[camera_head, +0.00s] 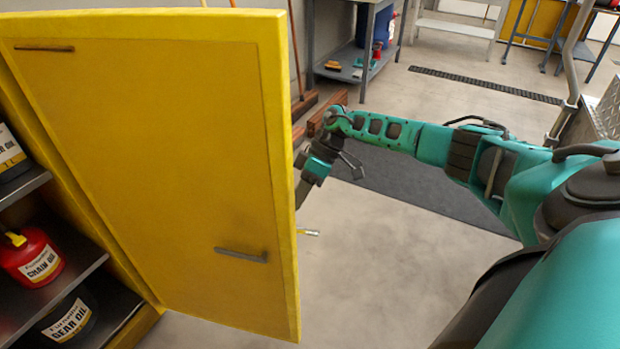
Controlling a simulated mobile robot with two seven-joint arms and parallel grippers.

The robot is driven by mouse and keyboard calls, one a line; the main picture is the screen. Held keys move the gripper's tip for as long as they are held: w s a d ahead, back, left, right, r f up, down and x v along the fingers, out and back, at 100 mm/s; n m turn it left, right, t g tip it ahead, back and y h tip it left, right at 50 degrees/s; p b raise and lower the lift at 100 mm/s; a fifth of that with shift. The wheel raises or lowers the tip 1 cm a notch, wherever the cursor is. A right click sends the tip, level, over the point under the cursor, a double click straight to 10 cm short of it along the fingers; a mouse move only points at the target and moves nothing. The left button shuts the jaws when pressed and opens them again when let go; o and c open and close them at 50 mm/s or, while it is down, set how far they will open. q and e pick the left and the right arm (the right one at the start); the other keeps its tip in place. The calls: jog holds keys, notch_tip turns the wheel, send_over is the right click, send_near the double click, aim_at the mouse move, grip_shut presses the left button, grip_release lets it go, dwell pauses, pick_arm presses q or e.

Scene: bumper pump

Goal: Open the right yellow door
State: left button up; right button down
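The right yellow door (150,170) stands swung open from the cabinet at the left. A dark bar (241,254) sits low on the face toward me, near the free edge. My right arm reaches in from the right, and its wrist and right gripper (303,190) are at the far side of the door's free edge. The door hides part of that gripper, so I cannot tell whether its fingers are open or whether they touch the door. My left gripper is not in view.
The open cabinet shelves at the left hold a red chain oil can (32,258) and a gear oil container (68,318). A dark mat (410,190) lies on the floor beneath my arm. A grey shelf unit (350,62) stands behind.

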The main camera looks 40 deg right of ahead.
jog(key=shift+s+a+r, duration=0.2)
jog(key=shift+s+a, duration=0.5)
jog(key=shift+s, duration=0.05)
jog(key=shift+s+a, duration=0.45)
jog(key=shift+a, duration=0.2)
